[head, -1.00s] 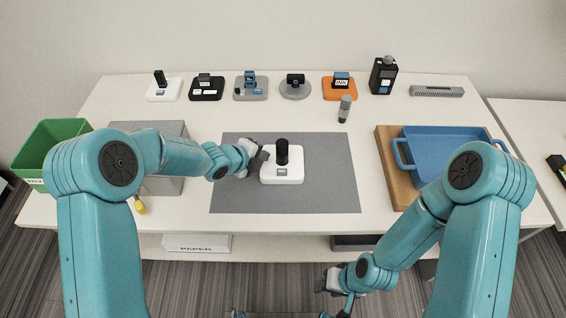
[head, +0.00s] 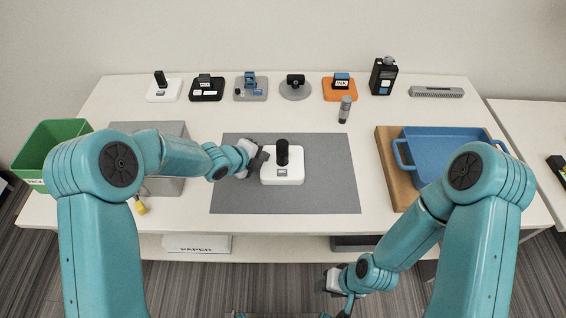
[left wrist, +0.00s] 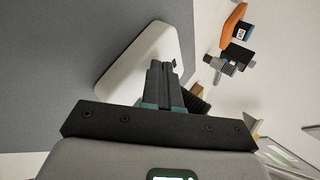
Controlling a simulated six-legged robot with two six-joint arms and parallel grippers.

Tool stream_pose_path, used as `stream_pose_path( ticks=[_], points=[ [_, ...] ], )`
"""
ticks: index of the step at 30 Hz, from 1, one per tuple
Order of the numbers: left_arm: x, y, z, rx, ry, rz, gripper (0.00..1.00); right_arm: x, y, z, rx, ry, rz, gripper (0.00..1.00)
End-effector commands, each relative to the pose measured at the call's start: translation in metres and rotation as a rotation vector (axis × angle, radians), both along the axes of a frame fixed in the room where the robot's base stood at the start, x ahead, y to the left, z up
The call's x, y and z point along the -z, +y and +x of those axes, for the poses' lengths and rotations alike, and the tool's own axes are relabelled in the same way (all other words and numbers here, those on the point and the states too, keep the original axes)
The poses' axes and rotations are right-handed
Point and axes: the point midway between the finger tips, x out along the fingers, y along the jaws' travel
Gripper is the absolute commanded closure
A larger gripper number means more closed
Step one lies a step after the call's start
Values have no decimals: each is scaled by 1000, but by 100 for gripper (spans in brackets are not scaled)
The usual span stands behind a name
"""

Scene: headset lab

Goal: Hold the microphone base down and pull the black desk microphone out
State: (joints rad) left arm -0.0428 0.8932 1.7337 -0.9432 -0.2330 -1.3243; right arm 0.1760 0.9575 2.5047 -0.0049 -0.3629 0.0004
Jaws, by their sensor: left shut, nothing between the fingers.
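The black desk microphone (head: 282,152) stands upright in its white base (head: 283,180) on the grey mat. My left gripper (head: 262,160) is shut and empty at the left edge of the base, low beside the microphone. In the left wrist view, the shut fingertips (left wrist: 160,70) lie over the white base (left wrist: 130,60), which fills the middle. The ribbed black microphone (left wrist: 196,101) is partly hidden behind the fingers. Whether the fingertips touch the base cannot be told. My right gripper (head: 340,292) hangs below the table's front edge, and its fingers are too unclear to read.
The grey mat (head: 330,195) is clear to the right of the base. Several small devices line the back of the table.

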Motion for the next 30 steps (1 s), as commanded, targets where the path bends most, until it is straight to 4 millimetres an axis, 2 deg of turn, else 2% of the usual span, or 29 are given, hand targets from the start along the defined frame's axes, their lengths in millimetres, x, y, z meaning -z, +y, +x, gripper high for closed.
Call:
stream_pose_path(
  ticks=[30],
  points=[
    [5,0,0,0,0,0,100,6,0,0,0,0,0,57]
  ],
)
